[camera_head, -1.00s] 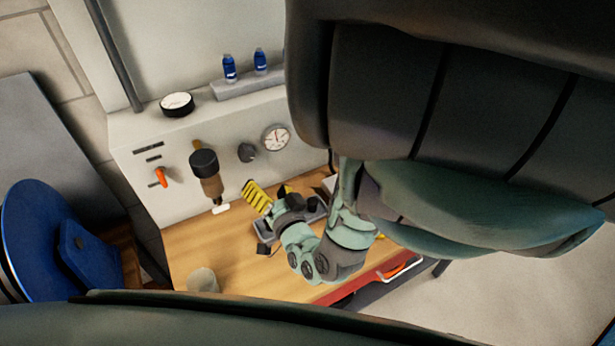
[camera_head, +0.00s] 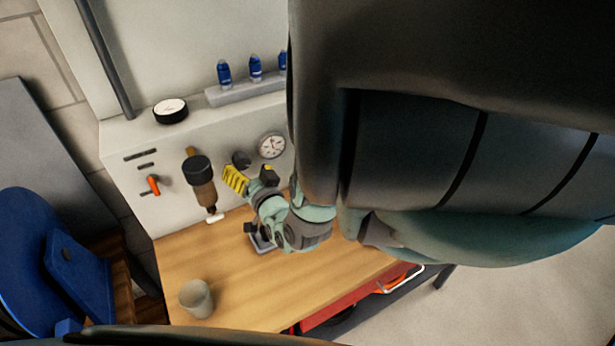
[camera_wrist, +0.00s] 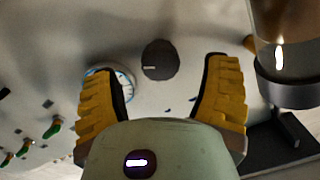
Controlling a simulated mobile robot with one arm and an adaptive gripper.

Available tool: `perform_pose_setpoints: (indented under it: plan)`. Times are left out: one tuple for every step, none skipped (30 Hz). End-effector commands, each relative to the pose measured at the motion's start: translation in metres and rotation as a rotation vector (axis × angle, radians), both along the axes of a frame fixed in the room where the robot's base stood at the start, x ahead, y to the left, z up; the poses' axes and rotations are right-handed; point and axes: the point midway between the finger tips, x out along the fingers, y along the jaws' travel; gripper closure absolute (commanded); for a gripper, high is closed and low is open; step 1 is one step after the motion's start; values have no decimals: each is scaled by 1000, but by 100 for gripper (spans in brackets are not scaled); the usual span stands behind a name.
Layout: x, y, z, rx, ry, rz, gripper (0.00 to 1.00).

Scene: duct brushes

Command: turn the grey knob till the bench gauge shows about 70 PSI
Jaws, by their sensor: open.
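The grey knob (camera_head: 241,160) is a dark round knob on the pale panel, left of the bench gauge. In the wrist view the knob (camera_wrist: 160,60) lies ahead, between and beyond my fingertips, with a pale mark on its face. The round white bench gauge (camera_head: 271,146) has a dial too small to read; in the wrist view it (camera_wrist: 122,80) is partly hidden behind a finger. My gripper (camera_head: 251,178) has yellow pads and is open, apart from the knob, just in front of and below it. My fingers (camera_wrist: 162,85) hold nothing.
A dark-topped filter bowl (camera_head: 200,180) hangs close to the left of my gripper. An orange lever (camera_head: 153,185) is further left. A cup (camera_head: 196,298) stands on the wooden bench (camera_head: 225,265).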

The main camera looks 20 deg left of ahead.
Motion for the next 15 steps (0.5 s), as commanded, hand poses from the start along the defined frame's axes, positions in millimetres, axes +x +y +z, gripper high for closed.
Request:
perform_pose_setpoints:
  plan:
    - [5,10,1,9,-7,2,25]
    - [6,9,2,6,-4,1,25]
    - [7,11,1,4,0,2,25]
    - [8,12,1,4,0,2,25]
    - [9,14,2,5,-2,2,25]
    - [11,16,2,7,-4,1,25]
    - [13,17,2,7,-4,1,25]
    - [13,19,2,6,-3,1,25]
    - [14,20,2,5,-1,2,25]
    - [15,21,1,4,0,2,25]
    - [16,22,2,4,-2,2,25]
    - [17,23,2,6,-3,1,25]
    - [18,24,2,6,-4,1,25]
    - [18,24,2,6,-4,1,25]
    - [19,25,2,5,-3,1,25]
